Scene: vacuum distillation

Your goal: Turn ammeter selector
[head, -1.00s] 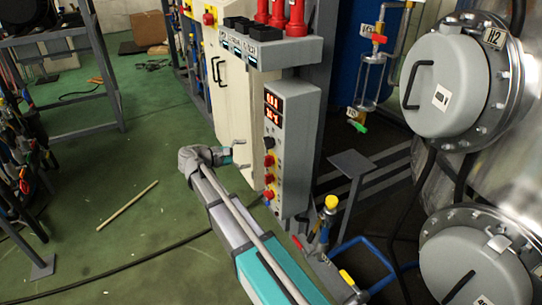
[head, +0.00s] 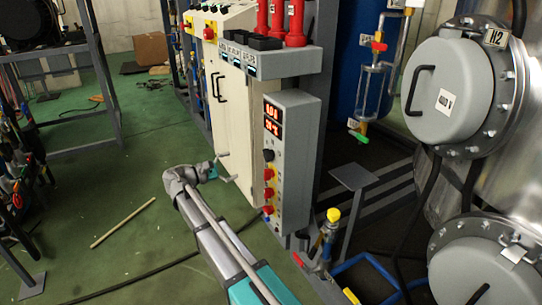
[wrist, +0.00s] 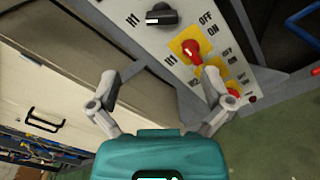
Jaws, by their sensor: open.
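The control panel (head: 295,185) is a grey box with two red digital readouts at the top. A black rotary knob (head: 268,155), likely the ammeter selector, sits below the readouts. It also shows near the top of the wrist view (wrist: 161,15), marked H1 on its left. My gripper (head: 228,167) is left of the panel in the head view, apart from it. In the wrist view my gripper (wrist: 163,82) is open and empty, its fingers spread wide. The black knob lies beyond the fingertips, between their lines. The right finger overlaps the lower red switches in this view.
Red switches, the top one (wrist: 193,52) on a yellow plate with ON and OFF marks, are below the knob. A cream cabinet (head: 238,110) stands left of the panel. Red insulators (head: 296,25) are above it. A yellow-capped valve (head: 333,215) is at the panel's lower right.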

